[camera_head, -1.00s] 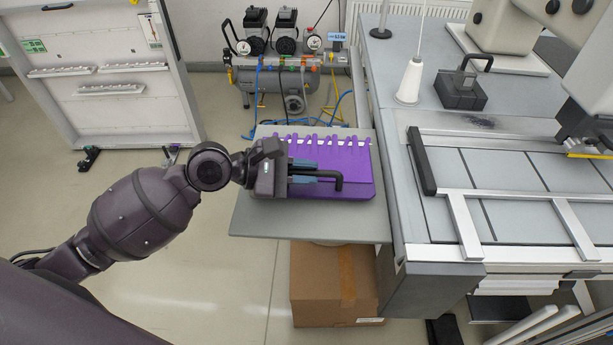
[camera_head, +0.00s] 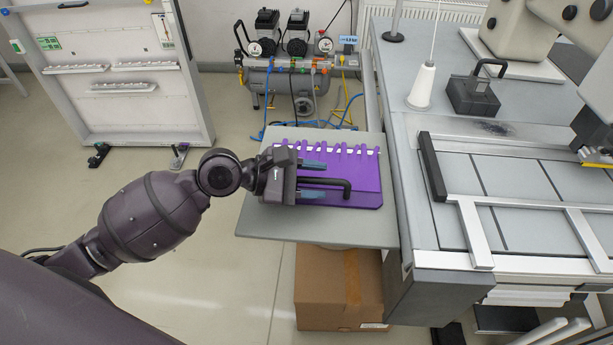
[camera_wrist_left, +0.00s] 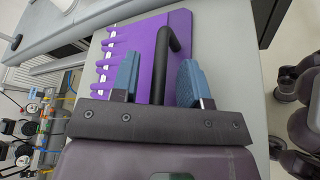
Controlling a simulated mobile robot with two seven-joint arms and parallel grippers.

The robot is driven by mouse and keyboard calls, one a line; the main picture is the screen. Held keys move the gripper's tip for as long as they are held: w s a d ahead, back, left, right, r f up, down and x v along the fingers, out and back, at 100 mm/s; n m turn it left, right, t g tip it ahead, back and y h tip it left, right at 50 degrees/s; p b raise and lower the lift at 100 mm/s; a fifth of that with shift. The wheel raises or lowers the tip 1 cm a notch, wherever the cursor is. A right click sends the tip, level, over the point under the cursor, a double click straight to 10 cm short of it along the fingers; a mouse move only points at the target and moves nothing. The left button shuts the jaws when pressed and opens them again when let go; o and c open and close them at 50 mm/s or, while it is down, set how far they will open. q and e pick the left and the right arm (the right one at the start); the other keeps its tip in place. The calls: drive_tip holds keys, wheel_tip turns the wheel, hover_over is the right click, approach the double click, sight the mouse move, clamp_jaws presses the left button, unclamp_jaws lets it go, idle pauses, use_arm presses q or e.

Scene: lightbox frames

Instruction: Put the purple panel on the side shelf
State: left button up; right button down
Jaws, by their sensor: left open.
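The purple panel (camera_head: 362,172) lies flat on the grey side shelf (camera_head: 270,229), with a row of purple tabs along its far edge and a black bar handle (camera_head: 338,184). My left gripper (camera_head: 314,180) is over the panel's left part. In the left wrist view the panel (camera_wrist_left: 140,48) lies beneath the fingers. There my left gripper (camera_wrist_left: 160,80) is open, with its blue finger pads on either side of the handle (camera_wrist_left: 161,62) and gaps showing between. The shelf (camera_wrist_left: 228,60) also shows around the panel. My right gripper is not in view.
A machine table (camera_head: 455,240) adjoins the shelf on the right, with a black-handled block (camera_head: 472,95) and a white cone (camera_head: 421,87) on it. A cardboard box (camera_head: 322,285) stands under the shelf. A compressor (camera_head: 285,85) stands behind. Bare shelf shows in front of the panel.

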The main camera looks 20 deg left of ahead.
use_arm(q)
drive_tip(key=v, duration=1.2)
drive_tip(key=shift+r+p, duration=0.2)
drive_tip(key=shift+p, duration=0.1)
